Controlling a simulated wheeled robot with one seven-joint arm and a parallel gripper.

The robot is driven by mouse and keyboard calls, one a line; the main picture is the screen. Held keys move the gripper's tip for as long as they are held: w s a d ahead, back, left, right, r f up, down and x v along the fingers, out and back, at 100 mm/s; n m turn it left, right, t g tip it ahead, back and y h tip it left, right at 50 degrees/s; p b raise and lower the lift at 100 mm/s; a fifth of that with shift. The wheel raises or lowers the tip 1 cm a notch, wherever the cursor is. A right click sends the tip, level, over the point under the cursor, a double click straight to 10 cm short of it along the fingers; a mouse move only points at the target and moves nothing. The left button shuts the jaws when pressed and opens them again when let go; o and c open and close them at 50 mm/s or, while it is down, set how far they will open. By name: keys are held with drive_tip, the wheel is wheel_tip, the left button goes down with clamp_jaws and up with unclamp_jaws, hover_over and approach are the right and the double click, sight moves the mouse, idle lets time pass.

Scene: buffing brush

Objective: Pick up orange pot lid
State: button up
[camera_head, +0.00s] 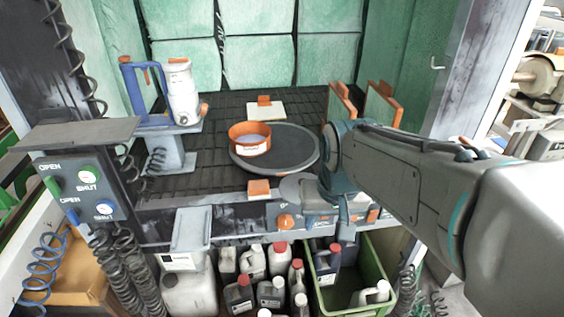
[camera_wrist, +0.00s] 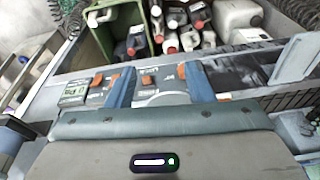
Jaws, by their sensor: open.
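A round orange, rimmed thing (camera_head: 250,138) with a white label sits on the left part of a dark grey round turntable (camera_head: 301,157) in the head view. It is the best match for the orange pot lid; I cannot tell whether it is a lid alone or a pot. It does not show in the wrist view. My gripper (camera_head: 336,212) points down at the bench's front edge, right of and nearer than the orange thing, and is apart from it. In the wrist view my gripper (camera_wrist: 162,84) shows two blue fingers spread apart with nothing between them.
A front panel with orange knobs (camera_head: 286,222) lies below my gripper. Orange-framed panels (camera_head: 382,105) stand at the back right. A blue-handled stand with a white bottle (camera_head: 183,92) is at the left. Several bottles and a green crate (camera_head: 379,248) are under the bench.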

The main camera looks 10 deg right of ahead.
drive_tip(key=w+r+m+g+p, duration=0.1)
drive_tip(key=w+r+m, duration=0.15)
drive_tip(key=w, duration=0.75)
drive_tip(key=w+r+m+p, duration=0.1)
drive_tip(key=w+r, duration=0.2)
drive_tip(key=w, duration=0.8)
drive_tip(key=shift+h, duration=0.3)
drive_tip(key=f, duration=0.7)
drive_tip(key=shift+w+a+f, duration=0.2)
drive_tip(key=shift+a+f, duration=0.05)
drive_tip(key=shift+f, duration=0.05)
drive_tip(key=shift+d+f, duration=0.25)
drive_tip(key=shift+f, duration=1.1)
drive_tip(key=shift+d+f, duration=0.2)
drive_tip(key=shift+f, duration=1.15)
clamp_jaws()
